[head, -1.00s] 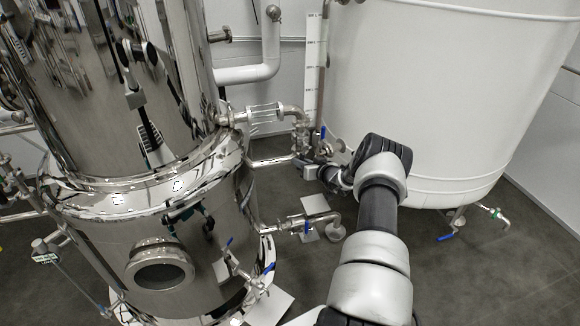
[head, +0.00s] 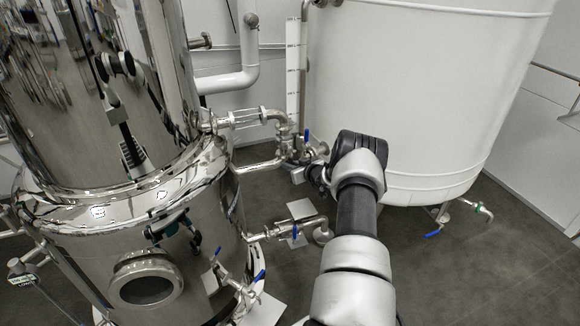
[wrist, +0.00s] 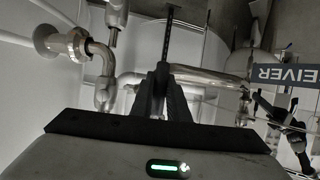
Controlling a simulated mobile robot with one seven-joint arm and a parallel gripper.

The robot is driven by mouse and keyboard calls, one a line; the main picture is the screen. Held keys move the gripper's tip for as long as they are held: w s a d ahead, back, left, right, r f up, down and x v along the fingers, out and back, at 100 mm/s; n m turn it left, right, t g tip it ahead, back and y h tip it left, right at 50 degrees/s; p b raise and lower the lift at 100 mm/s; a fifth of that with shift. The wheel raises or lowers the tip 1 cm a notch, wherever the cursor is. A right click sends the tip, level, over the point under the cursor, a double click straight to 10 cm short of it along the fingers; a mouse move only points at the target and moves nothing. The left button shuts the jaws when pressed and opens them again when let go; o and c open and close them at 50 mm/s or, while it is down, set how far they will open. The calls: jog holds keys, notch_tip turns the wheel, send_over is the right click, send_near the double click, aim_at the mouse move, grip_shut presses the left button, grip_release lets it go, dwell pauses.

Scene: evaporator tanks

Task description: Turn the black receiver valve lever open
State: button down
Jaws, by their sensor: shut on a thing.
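In the wrist view, a thin black lever (wrist: 168,35) runs up from between the two dark fingers of my gripper (wrist: 163,76). The fingers are closed together on it near the picture's middle. The lever's near end is hidden by the fingers. A sign reading "EIVER" (wrist: 285,76) appears upside down at the right edge. In the head view, my gripper (head: 313,172) is small and dark among the pipes left of the white tank (head: 420,100). The black lever cannot be made out there.
A blue-handled valve (head: 307,136) sits just above my gripper. Metal pipes and a sight glass (head: 248,117) link to the polished steel tank (head: 70,120) at left. A lower pipe with a blue lever (head: 294,230) runs below. Grey floor (head: 480,270) is open at right.

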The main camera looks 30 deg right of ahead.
jog(key=c, duration=1.7)
grip_release()
jog(key=shift+d, duration=0.1)
jog(key=p+v, duration=0.3)
jog(key=v, duration=1.4)
jog(key=shift+s+r, duration=0.1)
jog(key=shift+s, duration=0.2)
